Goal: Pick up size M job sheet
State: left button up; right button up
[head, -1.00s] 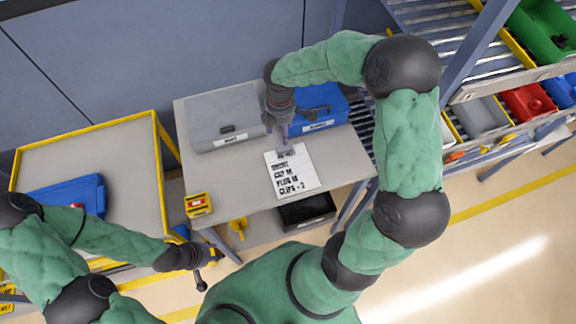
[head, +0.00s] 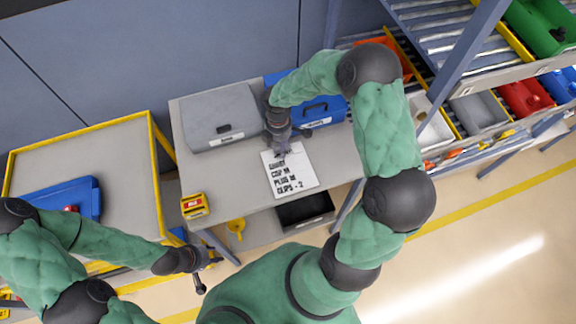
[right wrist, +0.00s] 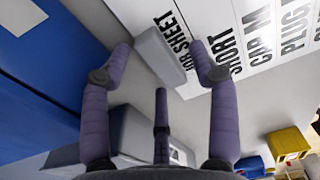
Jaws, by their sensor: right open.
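The white job sheet (head: 290,172) lies on the grey table (head: 240,175), with black lines reading CAP M, PLUG M and CLIPS - 2. It also shows in the right wrist view (right wrist: 262,30), with JOB SHEET and SHORT on it. A grey block (right wrist: 158,50) sits at the sheet's top edge. My right gripper (head: 282,150) is over that edge. In the right wrist view its open fingers (right wrist: 159,58) stand on either side of the grey block, with no visible grip on it. My left gripper (head: 208,270) is low at the left, fingers spread, empty.
A grey case (head: 219,115) and a blue case (head: 322,110) stand at the back of the table. A small yellow box (head: 194,204) sits at its front left corner. A yellow-rimmed cart (head: 110,150) is at left. A rack with coloured bins (head: 525,97) is at right.

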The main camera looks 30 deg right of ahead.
grip_shut()
jog(key=shift+r, duration=0.1)
